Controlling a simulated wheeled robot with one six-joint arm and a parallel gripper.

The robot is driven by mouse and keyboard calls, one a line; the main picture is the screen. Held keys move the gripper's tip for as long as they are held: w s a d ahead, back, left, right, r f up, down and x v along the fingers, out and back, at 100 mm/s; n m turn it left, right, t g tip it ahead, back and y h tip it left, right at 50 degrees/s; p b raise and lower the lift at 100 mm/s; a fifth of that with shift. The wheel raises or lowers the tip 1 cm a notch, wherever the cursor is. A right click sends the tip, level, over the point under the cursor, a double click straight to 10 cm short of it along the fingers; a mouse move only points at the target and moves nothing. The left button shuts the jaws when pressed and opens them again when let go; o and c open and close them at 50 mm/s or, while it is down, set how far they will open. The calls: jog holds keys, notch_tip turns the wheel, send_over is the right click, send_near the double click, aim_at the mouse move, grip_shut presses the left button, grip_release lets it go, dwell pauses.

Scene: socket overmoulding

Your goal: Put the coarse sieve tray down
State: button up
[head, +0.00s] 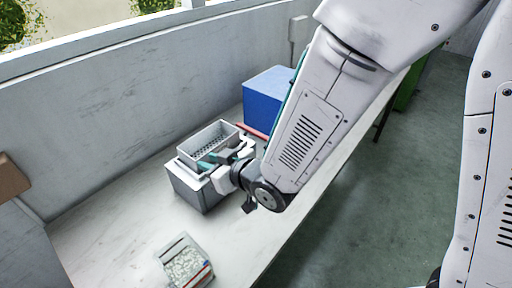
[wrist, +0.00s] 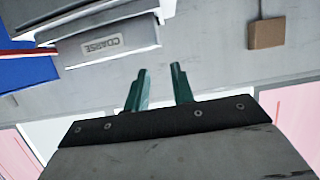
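The coarse sieve tray (head: 232,141) is a light grey open tray with a perforated floor. It appears level over the back of a grey bin (head: 190,190); the exact contact under it is hidden. In the wrist view the tray (wrist: 130,42), labelled COARSE, lies up and to the left of my fingers. My gripper (head: 212,160) is beside the tray's near side in the head view. In the wrist view my gripper (wrist: 160,68) has two dark green fingers, apart, with nothing visible between them.
A blue bin (head: 268,98) stands behind the tray, with a red strip (head: 252,132) beside it. A clear container (head: 187,262) of pale pieces is at the front. A brown box (head: 10,178) is at far left. The bench between is clear.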

jog(key=w+d+r+m+h, duration=0.1)
jog(key=w+d+r+h, duration=0.1)
jog(key=d, duration=0.4)
jog(key=w+d+r+m+h, duration=0.2)
jog(key=d+r+h, duration=0.1)
jog(key=d, duration=0.3)
jog(key=s+d+r+m+g+h, duration=0.1)
jog(key=s+d+r+m+h, duration=0.1)
jog(key=d, duration=0.5)
jog(key=s+d+r+m+g+h, duration=0.1)
jog(key=s+d+r+h, duration=0.15)
jog(key=d, duration=0.45)
jog(key=s+d+r+m+g, duration=0.2)
jog(key=s+d, duration=0.3)
jog(key=s, duration=0.4)
jog(key=s+d+r+m+g+h, duration=0.1)
jog(key=s+d+r+m+g, duration=0.1)
jog(key=s, duration=0.7)
jog(key=d+r+g, duration=0.1)
jog(key=d+g, duration=0.1)
jog(key=d, duration=0.1)
jog(key=shift+s+d+r, duration=0.2)
jog(key=shift+s+r, duration=0.05)
jog(key=shift+s, duration=0.05)
jog(key=shift+a, duration=0.1)
